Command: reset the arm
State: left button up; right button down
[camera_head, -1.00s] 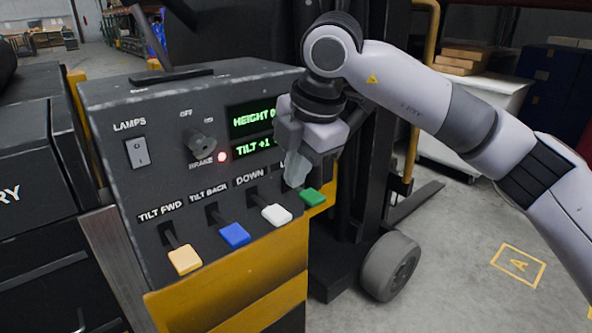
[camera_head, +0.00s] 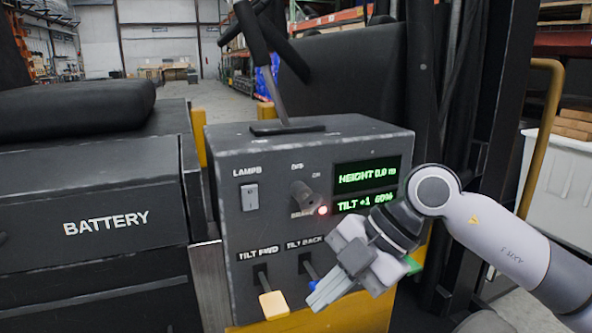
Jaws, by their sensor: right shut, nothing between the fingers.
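My right gripper (camera_head: 330,290) hangs in front of the lower right of the dark control box (camera_head: 226,170), its fingers together and pointing down and left. It holds nothing. My right arm comes in from the right edge. The gripper covers the white lever and most of the blue lever (camera_head: 313,285); part of the green lever (camera_head: 412,264) shows behind it. The yellow tilt-forward lever (camera_head: 273,304) is in clear view left of the fingers. I cannot tell whether the fingertips touch the blue lever. My left gripper is not in view.
The box also has a lamps switch (camera_head: 249,196), a brake knob (camera_head: 306,197) with a red light, and a green display (camera_head: 366,177). A battery housing (camera_head: 105,218) stands at left. The mast (camera_head: 490,110) and a white bin (camera_head: 560,190) are at right.

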jog(key=s+a+r+g+y+p, duration=0.2)
jog(key=s+a+r+y, duration=0.4)
jog(key=y, duration=0.5)
jog(key=w+d+f+m+t+h+p, duration=0.25)
jog(key=d+f+m+t, duration=0.25)
jog(key=m+t, duration=0.45)
jog(key=w+d+f+m+t+h+p, duration=0.1)
jog(key=w+d+f+m+t+h, duration=0.35)
jog(key=m+t, duration=0.55)
jog(key=s+d+f+m+g+h, duration=0.1)
jog(key=s+d+f+g+h, duration=0.1)
jog(key=f, duration=0.5)
jog(key=s+d+f+m+g+h+p, duration=0.1)
jog(key=s+d+f+m+g+h, duration=0.1)
jog(key=s+d+f+h, duration=0.2)
jog(key=s+d+f+m+g+h+p, duration=0.1)
jog(key=s+d+f+m+g+h, duration=0.1)
jog(key=s+d+f, duration=0.4)
jog(key=s+f+h, duration=0.1)
jog(key=s+f, duration=0.2)
jog(key=f, duration=0.3)
jog(key=shift+s+f+h, duration=0.15)
jog(key=shift+s+h, duration=0.15)
jog(key=shift+s, duration=0.1)
